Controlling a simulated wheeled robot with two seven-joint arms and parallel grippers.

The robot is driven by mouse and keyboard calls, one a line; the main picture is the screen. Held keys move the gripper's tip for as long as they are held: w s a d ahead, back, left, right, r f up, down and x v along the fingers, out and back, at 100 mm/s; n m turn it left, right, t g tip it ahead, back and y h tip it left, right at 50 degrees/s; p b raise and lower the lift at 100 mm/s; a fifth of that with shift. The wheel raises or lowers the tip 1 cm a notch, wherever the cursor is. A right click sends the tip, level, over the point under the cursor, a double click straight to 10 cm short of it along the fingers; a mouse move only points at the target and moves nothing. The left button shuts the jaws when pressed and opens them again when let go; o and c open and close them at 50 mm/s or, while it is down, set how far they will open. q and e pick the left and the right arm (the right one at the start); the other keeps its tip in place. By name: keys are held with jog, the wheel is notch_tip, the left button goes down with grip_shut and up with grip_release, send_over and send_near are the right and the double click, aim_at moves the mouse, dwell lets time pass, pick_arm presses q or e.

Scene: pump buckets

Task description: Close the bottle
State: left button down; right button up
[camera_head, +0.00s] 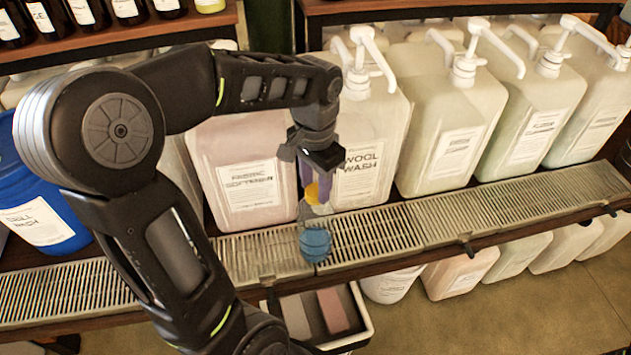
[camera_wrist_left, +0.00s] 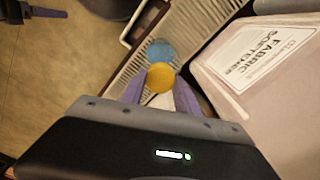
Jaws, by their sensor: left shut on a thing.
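The bottle (camera_head: 315,243) is small and clear with blue contents, and stands on the slatted metal grate in the head view. In the left wrist view the blue bottle (camera_wrist_left: 160,51) shows just beyond a round yellow cap (camera_wrist_left: 161,77). My left gripper (camera_head: 318,188) has purple fingers and is shut on the yellow cap (camera_head: 312,194), above the bottle. In the wrist view the left gripper's fingers (camera_wrist_left: 160,97) are on both sides of the cap. I cannot tell whether the cap touches the bottle's neck. My right gripper is not in view.
A fabric softener jug (camera_head: 246,172) and a wool wash jug (camera_head: 368,140) stand behind the grate (camera_head: 450,218), with more pump jugs to the right. A blue container (camera_head: 40,205) is at the left. A white bin (camera_head: 352,318) sits below the grate's front edge.

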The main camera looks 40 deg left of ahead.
pick_arm(q)
jog(key=m, duration=0.5)
jog(key=shift+m+p, duration=0.3)
jog(key=m, duration=0.4)
jog(key=c, duration=0.9)
grip_release()
